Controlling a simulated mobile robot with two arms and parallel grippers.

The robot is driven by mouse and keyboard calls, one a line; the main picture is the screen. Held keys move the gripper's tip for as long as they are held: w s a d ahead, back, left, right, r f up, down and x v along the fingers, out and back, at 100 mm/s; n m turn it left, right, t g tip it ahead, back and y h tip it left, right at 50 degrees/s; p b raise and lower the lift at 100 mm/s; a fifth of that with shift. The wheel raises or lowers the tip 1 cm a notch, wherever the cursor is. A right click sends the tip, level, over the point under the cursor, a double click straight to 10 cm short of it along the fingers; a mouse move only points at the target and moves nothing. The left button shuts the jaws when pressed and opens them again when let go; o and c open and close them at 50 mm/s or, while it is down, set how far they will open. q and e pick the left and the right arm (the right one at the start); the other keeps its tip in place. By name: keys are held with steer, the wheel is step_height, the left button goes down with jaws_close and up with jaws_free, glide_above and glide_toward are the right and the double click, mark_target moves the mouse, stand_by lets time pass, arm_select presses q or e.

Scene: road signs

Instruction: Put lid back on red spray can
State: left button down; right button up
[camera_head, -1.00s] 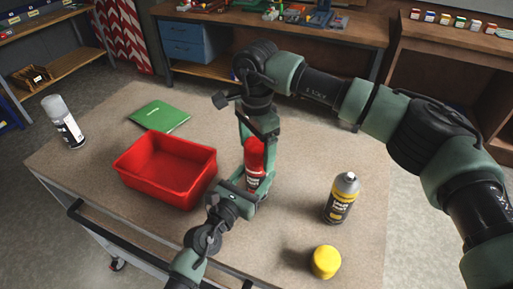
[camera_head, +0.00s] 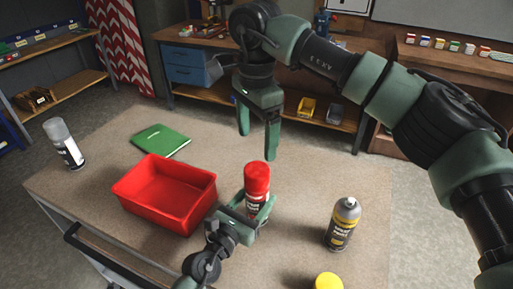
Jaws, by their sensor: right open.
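The red spray can (camera_head: 255,203) stands upright on the table right of the red bin. Its red lid (camera_head: 257,177) sits on top of it. My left gripper (camera_head: 257,209) comes from the front and is shut around the can's body, hiding its lower part. My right gripper (camera_head: 257,143) hangs above and behind the can, fingers down. It is open and empty, apart from the lid.
A red bin (camera_head: 180,222) and a green book (camera_head: 160,139) lie left of the can. A yellow-labelled spray can (camera_head: 342,225) and a yellow lid (camera_head: 328,283) are at the right. A grey-capped can (camera_head: 66,150) stands far left. The table's right back is clear.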

mark_target(250, 206)
steer(key=shift+r, duration=0.15)
arm_select(q)
steer(key=shift+c, duration=1.8)
jaws_free()
steer(key=shift+s+a+f, duration=0.1)
steer(key=shift+s+a, duration=0.2)
steer(key=shift+s, duration=0.15)
steer(key=b+v, duration=0.1)
steer(key=v, duration=0.5)
steer(key=shift+s+a, duration=0.15)
steer(key=shift+s, duration=0.2)
arm_select(e)
steer(key=shift+f, duration=0.65)
